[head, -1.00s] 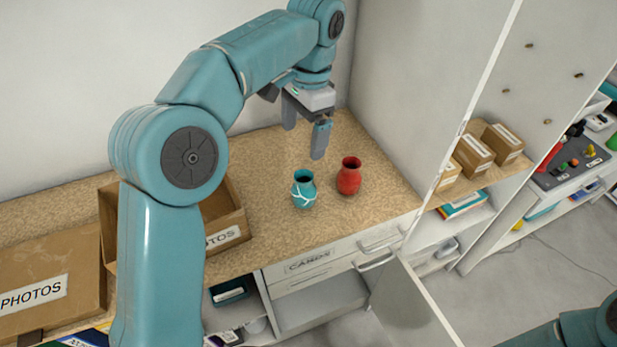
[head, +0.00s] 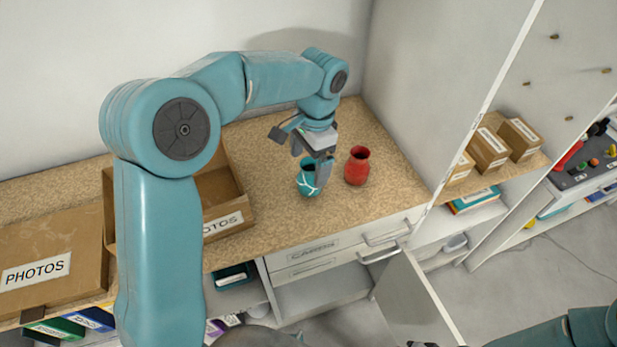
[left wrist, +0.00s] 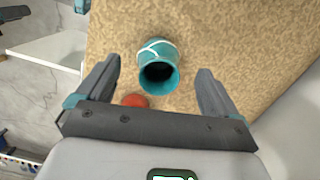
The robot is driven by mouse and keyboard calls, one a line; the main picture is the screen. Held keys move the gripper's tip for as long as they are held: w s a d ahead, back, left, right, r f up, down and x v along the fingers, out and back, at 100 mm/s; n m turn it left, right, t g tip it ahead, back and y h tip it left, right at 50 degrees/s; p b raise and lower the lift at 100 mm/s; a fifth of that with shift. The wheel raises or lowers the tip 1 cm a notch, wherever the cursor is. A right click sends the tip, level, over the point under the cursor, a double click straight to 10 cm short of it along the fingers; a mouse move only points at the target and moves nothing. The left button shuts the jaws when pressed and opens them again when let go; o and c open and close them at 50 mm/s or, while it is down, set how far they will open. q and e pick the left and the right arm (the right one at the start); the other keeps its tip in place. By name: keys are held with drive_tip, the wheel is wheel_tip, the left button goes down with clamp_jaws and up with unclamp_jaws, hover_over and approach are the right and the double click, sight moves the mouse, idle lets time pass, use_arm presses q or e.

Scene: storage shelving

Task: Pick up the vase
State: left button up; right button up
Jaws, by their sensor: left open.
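Two vases stand upright on the speckled tan counter. The teal vase (head: 307,187) with white lines is partly hidden by my gripper in the head view. The red vase (head: 357,166) stands to its right. My left gripper (head: 315,172) is open and points down over the teal vase. In the left wrist view, the teal vase (left wrist: 157,70) shows its dark mouth between and just beyond the open fingertips, touching neither. Part of the red vase (left wrist: 135,100) shows near the gripper's palm. My right gripper is not in view; only a piece of my right arm shows at lower right.
An open cardboard box (head: 222,200) stands left of the vases, beside a closed box labelled PHOTOS (head: 45,255). A tall white panel (head: 425,90) bounds the counter on the right. A cabinet door (head: 415,300) hangs open below. The counter in front of the vases is clear.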

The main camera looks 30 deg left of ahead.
sight(305, 178)
use_arm(q)
wheel_tip(305, 178, down, 4)
drive_tip(key=shift+w+d+f, duration=0.1)
drive_tip(key=shift+f, duration=0.15)
drive_tip(key=shift+s, duration=0.2)
drive_tip(key=shift+w, duration=0.15)
drive_tip(key=c, duration=1.2)
drive_tip(key=shift+c, duration=0.2)
